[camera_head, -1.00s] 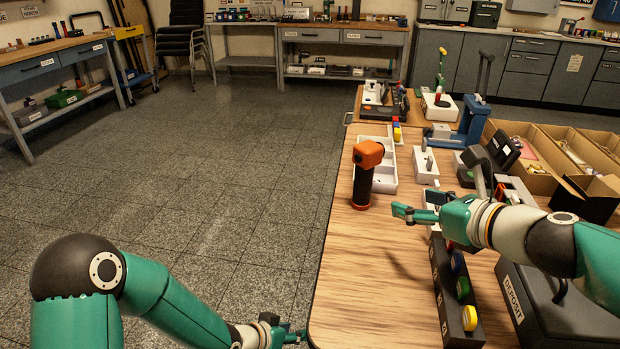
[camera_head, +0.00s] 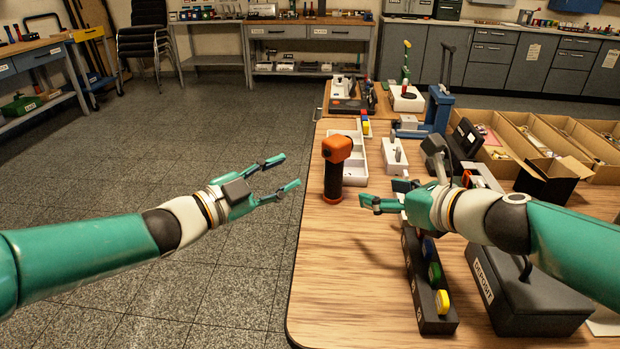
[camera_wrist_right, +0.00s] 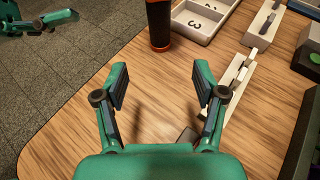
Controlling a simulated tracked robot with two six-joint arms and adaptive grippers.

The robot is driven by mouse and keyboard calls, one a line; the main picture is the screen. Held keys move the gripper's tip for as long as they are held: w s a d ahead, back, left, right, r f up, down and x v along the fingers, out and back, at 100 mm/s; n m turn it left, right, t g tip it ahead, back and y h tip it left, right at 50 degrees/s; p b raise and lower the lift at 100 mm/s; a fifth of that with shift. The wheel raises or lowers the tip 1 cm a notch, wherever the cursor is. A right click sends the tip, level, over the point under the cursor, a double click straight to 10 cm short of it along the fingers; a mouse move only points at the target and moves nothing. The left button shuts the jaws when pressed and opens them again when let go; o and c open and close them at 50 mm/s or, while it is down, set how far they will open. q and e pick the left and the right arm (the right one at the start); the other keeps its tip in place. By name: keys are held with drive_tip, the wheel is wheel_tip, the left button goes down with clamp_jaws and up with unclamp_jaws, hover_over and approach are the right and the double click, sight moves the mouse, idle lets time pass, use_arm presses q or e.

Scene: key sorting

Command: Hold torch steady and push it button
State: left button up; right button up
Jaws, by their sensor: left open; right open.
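The torch (camera_head: 335,168) stands upright near the left edge of the wooden table, with an orange head and a black body. Its lower part also shows at the top of the right wrist view (camera_wrist_right: 159,24). My left gripper (camera_head: 289,173) is open and empty, left of the torch and off the table edge, its fingers pointing toward the torch. My right gripper (camera_head: 371,192) is open and empty, just right of the torch, apart from it; in the right wrist view its fingers (camera_wrist_right: 162,82) spread toward the torch. The button on the torch cannot be made out.
A white numbered tray (camera_head: 356,176) lies just behind the torch. A black holder with coloured discs (camera_head: 428,290) and a dark DEPOSIT box (camera_head: 530,295) stand at the right front. Cardboard boxes (camera_head: 545,130) line the back right. The table's front left is clear.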

sight(339, 183)
drive_tip(key=x, duration=1.6)
drive_tip(key=shift+w+a, duration=0.1)
drive_tip(key=c, duration=1.3)
use_arm(q)
clamp_jaws()
use_arm(e)
clamp_jaws()
